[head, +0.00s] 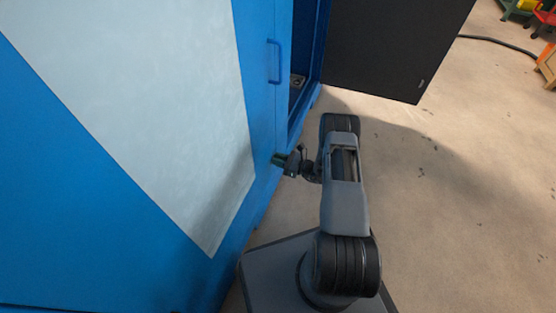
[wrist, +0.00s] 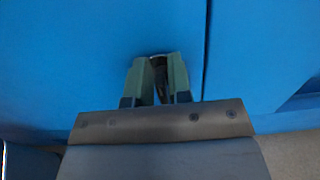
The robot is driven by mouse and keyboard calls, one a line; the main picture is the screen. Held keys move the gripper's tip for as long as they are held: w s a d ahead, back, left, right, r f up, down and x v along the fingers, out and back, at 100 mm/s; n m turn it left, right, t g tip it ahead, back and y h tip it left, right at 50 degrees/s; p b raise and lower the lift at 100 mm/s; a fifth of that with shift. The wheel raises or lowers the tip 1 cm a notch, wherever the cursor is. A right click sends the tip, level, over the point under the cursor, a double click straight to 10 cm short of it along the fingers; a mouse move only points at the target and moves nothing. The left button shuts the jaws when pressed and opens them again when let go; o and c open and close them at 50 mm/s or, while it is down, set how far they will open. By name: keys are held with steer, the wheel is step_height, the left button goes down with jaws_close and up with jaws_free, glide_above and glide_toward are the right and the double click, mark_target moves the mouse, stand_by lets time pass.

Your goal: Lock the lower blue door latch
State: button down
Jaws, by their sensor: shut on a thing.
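My gripper (wrist: 158,85) is against the blue door face in the wrist view, with its two greenish fingers shut on a small dark part between them. That part, seemingly the lower latch (wrist: 160,68), is mostly hidden by the fingers, so its turn angle cannot be told. In the head view my gripper (head: 279,158) reaches left to the lower part of the blue cabinet (head: 262,190). The latch itself is hidden there. A vertical seam runs just right of the fingers in the wrist view.
A blue handle (head: 274,62) stands out on the cabinet above my gripper. A dark door panel (head: 395,45) hangs open at the upper right, beside an opening in the cabinet. The floor (head: 460,200) to the right is clear. A black cable (head: 500,42) lies far off.

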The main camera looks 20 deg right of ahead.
steer(key=shift+w+d+f+m+b, duration=0.2)
steer(key=shift+m+b, duration=0.2)
steer(key=shift+m, duration=2.5)
steer(key=shift+w+d+f+m+b, duration=0.15)
steer(key=shift+f+m+b, duration=0.2)
steer(key=shift+m, duration=2.55)
steer(key=shift+w+d+f+m+b, duration=0.15)
steer(key=shift+m+b, duration=0.3)
steer(key=shift+m, duration=2.75)
steer(key=c, duration=1.2)
jaws_free()
steer(key=shift+a, duration=0.1)
steer(key=p+v, duration=0.3)
steer(key=v, duration=1.1)
steer(key=shift+w, duration=0.1)
